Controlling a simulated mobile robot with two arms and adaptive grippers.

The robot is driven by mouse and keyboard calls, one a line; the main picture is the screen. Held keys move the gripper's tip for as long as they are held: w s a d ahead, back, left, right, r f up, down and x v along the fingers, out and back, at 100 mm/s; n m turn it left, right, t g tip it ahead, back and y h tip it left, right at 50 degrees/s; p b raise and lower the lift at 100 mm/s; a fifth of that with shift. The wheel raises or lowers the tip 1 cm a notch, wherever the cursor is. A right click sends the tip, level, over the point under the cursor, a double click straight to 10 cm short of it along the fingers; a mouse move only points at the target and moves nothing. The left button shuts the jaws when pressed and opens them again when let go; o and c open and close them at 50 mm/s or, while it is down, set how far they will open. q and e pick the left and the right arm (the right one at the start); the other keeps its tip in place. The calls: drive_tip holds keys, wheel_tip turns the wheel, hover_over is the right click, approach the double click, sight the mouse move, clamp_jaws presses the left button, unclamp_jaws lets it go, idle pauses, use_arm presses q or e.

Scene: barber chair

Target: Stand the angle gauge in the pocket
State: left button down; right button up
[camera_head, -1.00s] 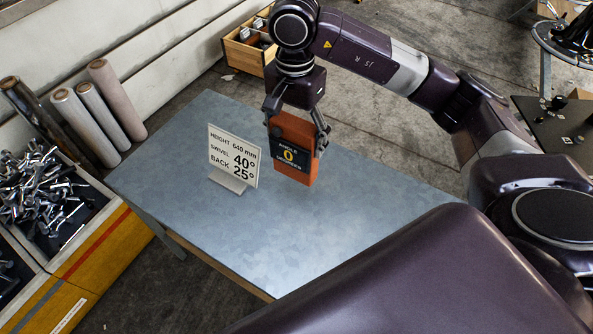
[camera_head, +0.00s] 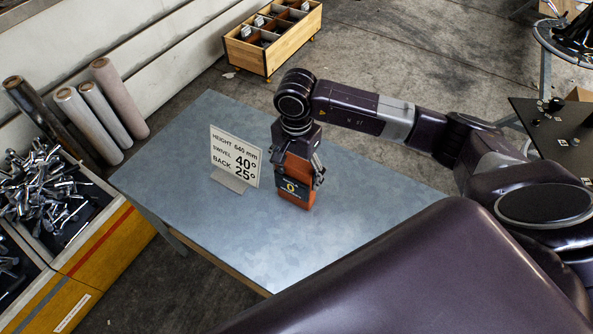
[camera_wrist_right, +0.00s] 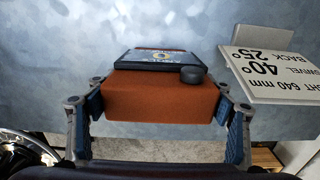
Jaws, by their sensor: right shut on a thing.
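The angle gauge is an orange block (camera_head: 297,169) with a black panel showing a yellow 0. My right gripper (camera_head: 299,176) is shut on it, one finger on each side. It is held about upright over the table, just right of the sign; I cannot tell whether its bottom touches the table. In the right wrist view, the orange block (camera_wrist_right: 160,102) sits between the two fingers (camera_wrist_right: 162,108), with the black panel and a round black knob on its far side. No pocket can be made out for certain. My left gripper is not in view.
A white sign (camera_head: 235,156) with height, swivel and back figures stands on the grey table (camera_head: 340,235) close to the gauge. A wooden crate with compartments (camera_head: 268,57) is on the floor behind. Rolls and a drawer of metal tools are at left. The table's right part is clear.

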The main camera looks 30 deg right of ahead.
drive_tip(key=shift+f, duration=0.2)
drive_tip(key=o, duration=1.5)
drive_tip(key=shift+r, duration=0.1)
drive_tip(key=shift+c, duration=0.2)
drive_tip(key=shift+r, duration=0.1)
drive_tip(key=shift+r, duration=0.3)
wheel_tip(320, 180, up, 12)
drive_tip(key=b, duration=0.3)
drive_tip(key=shift+f, duration=0.25)
drive_tip(key=shift+s+f, duration=0.1)
